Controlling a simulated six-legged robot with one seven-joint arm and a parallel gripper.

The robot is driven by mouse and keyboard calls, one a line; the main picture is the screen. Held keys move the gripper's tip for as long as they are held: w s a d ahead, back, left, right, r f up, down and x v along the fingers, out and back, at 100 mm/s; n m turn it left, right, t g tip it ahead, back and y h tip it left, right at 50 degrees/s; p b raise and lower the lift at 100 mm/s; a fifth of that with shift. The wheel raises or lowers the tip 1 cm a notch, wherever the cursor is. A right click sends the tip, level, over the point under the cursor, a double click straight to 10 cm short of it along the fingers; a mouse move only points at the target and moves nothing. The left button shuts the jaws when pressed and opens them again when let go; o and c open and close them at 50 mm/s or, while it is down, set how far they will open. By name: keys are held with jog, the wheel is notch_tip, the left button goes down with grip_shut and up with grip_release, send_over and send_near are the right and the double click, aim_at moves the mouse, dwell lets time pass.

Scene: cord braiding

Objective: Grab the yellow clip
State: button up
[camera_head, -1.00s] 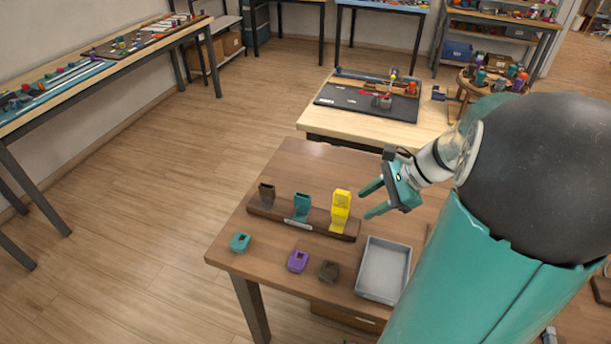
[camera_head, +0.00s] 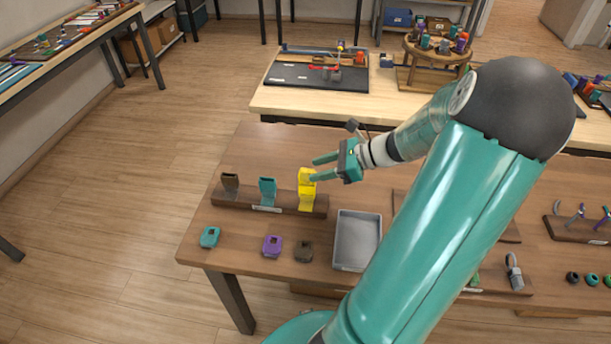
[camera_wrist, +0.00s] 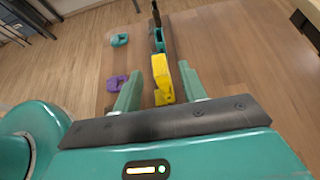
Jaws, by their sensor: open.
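The yellow clip (camera_head: 306,189) stands upright at the right end of a dark wooden holder (camera_head: 235,199). My gripper (camera_head: 313,169) is open and points left, with its fingertips at the top part of the clip in the head view. In the wrist view the yellow clip (camera_wrist: 162,78) lies ahead between the two teal fingers (camera_wrist: 157,90), with a gap on the left side; the right finger is close to it. I cannot tell whether either finger touches it.
A teal clip (camera_head: 268,190) and a brown clip (camera_head: 230,184) stand in the same holder. Loose teal (camera_head: 209,237), purple (camera_head: 272,246) and brown (camera_head: 303,251) clips lie in front. A grey tray (camera_head: 346,264) sits to the right. The table behind the holder is clear.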

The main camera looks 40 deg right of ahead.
aim_at(301, 178)
jog(key=x, duration=0.6)
jog(key=shift+f, duration=0.15)
grip_shut()
